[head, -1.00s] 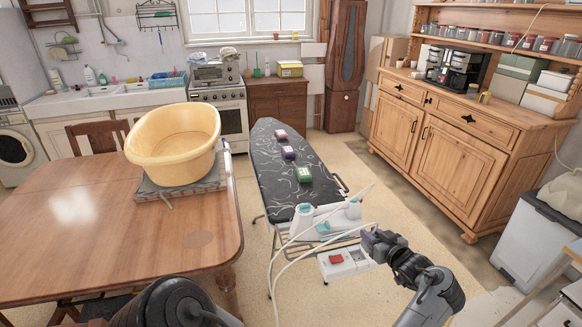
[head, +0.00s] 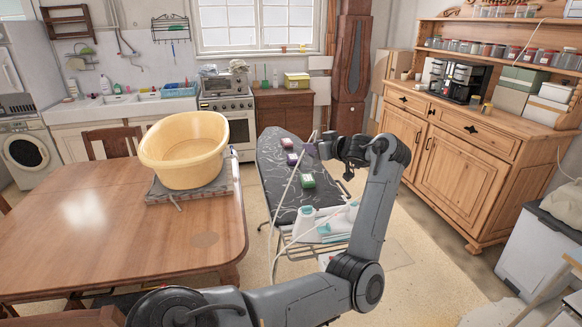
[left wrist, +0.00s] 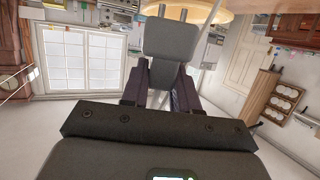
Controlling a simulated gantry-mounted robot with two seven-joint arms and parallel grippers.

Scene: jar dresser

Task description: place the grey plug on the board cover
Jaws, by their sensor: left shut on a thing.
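The grey plug (left wrist: 170,45), with two metal pins, is held between the dark fingers of my left gripper (left wrist: 160,88) in the left wrist view. In the head view my left gripper (head: 317,149) is over the far right side of the ironing board, and the plug is too small to make out. The plug appears apart from the cover. My right gripper is not in view.
A white and teal iron (head: 318,224) sits at the board's near end, with a pale cord (head: 290,185) rising toward my gripper. A wooden table (head: 100,222) with a yellow basin (head: 185,152) stands left. A wooden dresser (head: 455,170) stands right.

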